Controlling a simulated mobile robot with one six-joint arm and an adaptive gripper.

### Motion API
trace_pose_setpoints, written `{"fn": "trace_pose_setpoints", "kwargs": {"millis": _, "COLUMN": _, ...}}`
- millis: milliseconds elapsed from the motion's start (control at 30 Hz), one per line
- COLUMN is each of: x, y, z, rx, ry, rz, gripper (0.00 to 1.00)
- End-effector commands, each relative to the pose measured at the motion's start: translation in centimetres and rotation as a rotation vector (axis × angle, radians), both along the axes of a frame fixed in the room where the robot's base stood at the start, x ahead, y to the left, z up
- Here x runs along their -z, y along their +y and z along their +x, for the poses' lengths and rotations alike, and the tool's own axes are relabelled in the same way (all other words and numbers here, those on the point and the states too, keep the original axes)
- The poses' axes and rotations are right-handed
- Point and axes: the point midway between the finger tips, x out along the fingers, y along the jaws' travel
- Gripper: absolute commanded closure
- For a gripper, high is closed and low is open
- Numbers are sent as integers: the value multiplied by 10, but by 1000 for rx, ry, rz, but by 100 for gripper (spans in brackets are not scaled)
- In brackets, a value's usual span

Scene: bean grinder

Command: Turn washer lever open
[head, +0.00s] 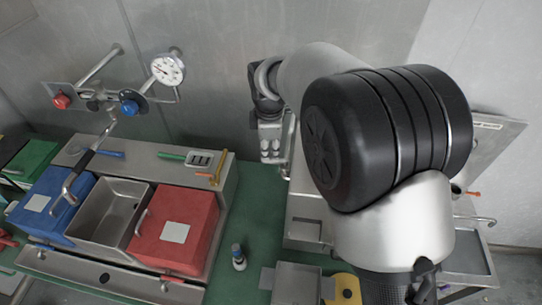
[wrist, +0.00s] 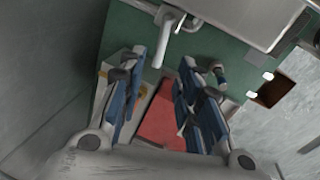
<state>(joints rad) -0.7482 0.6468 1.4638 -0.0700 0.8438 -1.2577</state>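My gripper (head: 271,152) hangs in front of the back wall, to the right of the lidded station. In the wrist view my gripper (wrist: 163,62) has its two blue-padded fingers apart, with nothing between the pads. A pale rod-like handle (wrist: 168,40) with a rounded end points down toward the gap from beyond the fingertips; I see no contact. I cannot tell for sure whether it is the washer lever. The grey machine (head: 304,207) stands at the right, partly hidden by my arm.
The station has a blue lid (head: 55,205), an open steel basin (head: 112,205) and a red lid (head: 172,225). A small blue-topped bottle (head: 238,257) stands on the green bench (head: 235,215). Pipes with a gauge (head: 168,69) are on the wall.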

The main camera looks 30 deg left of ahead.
Motion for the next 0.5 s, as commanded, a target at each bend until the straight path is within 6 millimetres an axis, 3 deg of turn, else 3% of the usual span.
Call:
{"fn": "trace_pose_setpoints", "kwargs": {"millis": 200, "x": 41, "y": 3, "z": 7, "rx": 1, "ry": 2, "rz": -1, "gripper": 69}}
{"fn": "trace_pose_setpoints", "kwargs": {"millis": 500, "x": 62, "y": 6, "z": 11, "rx": 1, "ry": -1, "rz": 1, "gripper": 69}}
